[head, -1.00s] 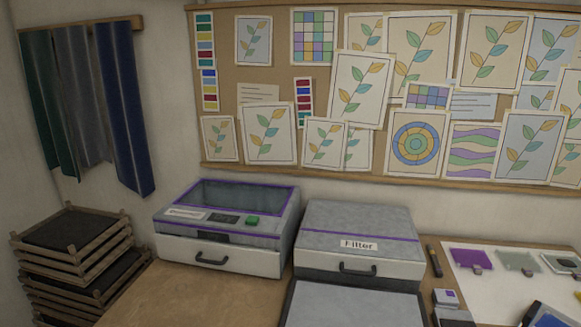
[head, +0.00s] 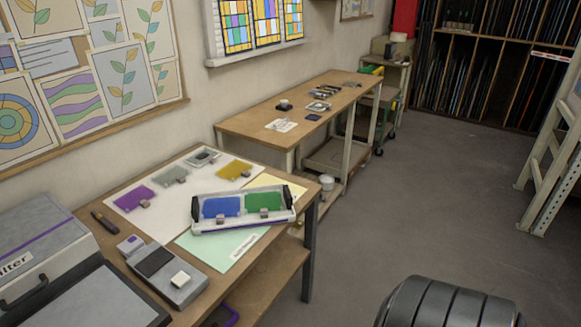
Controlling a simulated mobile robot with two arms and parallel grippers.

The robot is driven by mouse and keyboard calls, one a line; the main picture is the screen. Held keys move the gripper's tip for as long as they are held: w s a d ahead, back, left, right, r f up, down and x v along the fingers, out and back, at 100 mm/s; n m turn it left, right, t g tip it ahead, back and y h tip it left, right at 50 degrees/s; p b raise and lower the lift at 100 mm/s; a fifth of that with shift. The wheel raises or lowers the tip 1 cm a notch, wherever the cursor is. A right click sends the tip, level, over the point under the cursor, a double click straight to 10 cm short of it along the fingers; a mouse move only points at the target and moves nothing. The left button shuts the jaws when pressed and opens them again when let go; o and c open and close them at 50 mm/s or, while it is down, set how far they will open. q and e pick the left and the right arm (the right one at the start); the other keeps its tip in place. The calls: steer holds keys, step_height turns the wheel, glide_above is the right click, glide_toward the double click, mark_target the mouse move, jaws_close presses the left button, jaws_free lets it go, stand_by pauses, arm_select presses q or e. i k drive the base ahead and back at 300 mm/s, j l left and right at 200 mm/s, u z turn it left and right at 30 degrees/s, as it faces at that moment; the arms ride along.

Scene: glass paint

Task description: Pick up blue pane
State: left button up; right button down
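The blue pane (head: 221,207) lies in the left half of a white tray (head: 262,223) with black end handles, on the near wooden table. A green pane (head: 264,202) lies beside it in the same tray. Each has a small clip-like piece at its front edge. Neither of my grippers shows in the head view.
A purple pane (head: 133,199), a grey pane (head: 173,175) and a yellow pane (head: 234,170) lie on white paper behind the tray. A grey device (head: 167,274) and a grey Filter box (head: 38,254) stand to the left. A dark ribbed cylinder (head: 449,304) is at lower right. Floor beyond is clear.

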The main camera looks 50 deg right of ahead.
mark_target(219, 208)
steer(key=z, duration=1.1)
steer(key=u, duration=0.65)
steer(key=l+u, duration=0.85)
steer(key=u, duration=0.15)
steer(key=k+l+u, duration=0.1)
steer(key=l+u, duration=0.35)
